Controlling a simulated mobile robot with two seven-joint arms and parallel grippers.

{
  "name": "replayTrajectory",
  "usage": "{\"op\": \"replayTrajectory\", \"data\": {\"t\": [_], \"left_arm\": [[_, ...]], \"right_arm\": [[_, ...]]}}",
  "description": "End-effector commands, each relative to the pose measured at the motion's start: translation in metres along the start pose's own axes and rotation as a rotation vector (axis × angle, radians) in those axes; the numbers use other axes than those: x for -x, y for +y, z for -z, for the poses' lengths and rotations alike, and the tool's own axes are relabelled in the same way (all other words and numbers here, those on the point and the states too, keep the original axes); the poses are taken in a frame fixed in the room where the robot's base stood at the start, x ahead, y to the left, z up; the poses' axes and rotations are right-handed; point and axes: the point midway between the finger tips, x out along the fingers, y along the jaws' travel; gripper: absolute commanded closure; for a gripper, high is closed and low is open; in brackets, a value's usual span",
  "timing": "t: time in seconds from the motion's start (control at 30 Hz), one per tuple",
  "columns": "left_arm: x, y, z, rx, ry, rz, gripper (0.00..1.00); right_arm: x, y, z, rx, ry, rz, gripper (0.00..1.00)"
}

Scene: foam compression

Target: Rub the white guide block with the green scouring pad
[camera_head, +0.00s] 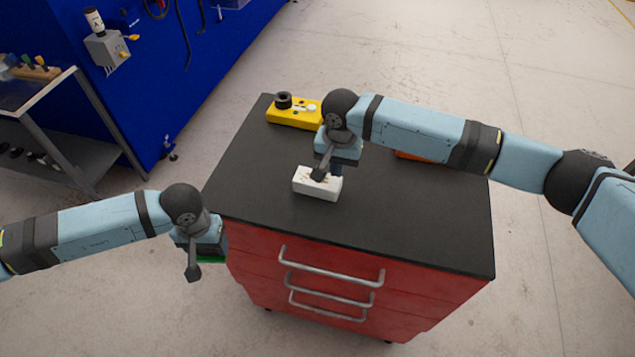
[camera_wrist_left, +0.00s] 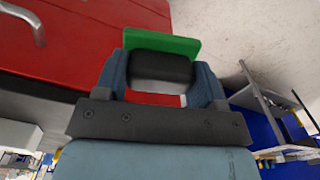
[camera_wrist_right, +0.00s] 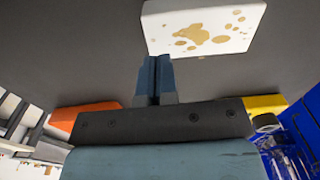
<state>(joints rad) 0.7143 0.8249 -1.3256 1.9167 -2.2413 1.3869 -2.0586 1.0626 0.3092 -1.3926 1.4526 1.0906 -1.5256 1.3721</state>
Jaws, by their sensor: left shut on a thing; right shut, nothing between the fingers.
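The white guide block (camera_head: 315,190) lies on the black cart top, with brown stains on its upper face. It also shows in the right wrist view (camera_wrist_right: 165,32), where the stains are clear. My right gripper (camera_wrist_right: 154,72) is shut and empty, close to the block; I cannot tell if it touches. My left gripper (camera_wrist_left: 162,78) is shut on the black handle (camera_wrist_left: 162,68) of the green scouring pad (camera_wrist_left: 165,44). In the head view the pad (camera_head: 212,261) is mostly hidden under my left gripper, beside the cart's left front edge and apart from the block.
The black top (camera_head: 420,225) sits on a red drawer cart (camera_head: 285,262) with metal handles. A yellow block (camera_head: 288,117) with a dark ring is at the back left. An orange thing (camera_wrist_right: 85,115) is partly hidden by my right arm in the head view. The front right top is clear.

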Motion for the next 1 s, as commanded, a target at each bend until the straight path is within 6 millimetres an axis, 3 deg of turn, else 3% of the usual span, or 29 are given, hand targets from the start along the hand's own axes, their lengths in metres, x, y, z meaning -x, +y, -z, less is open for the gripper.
{"op": "replayTrajectory", "data": {"t": [1.0], "left_arm": [[0.002,0.000,0.000,0.000,0.000,0.000,0.56]], "right_arm": [[-0.018,0.000,0.000,0.000,-0.001,0.000,1.00]]}}
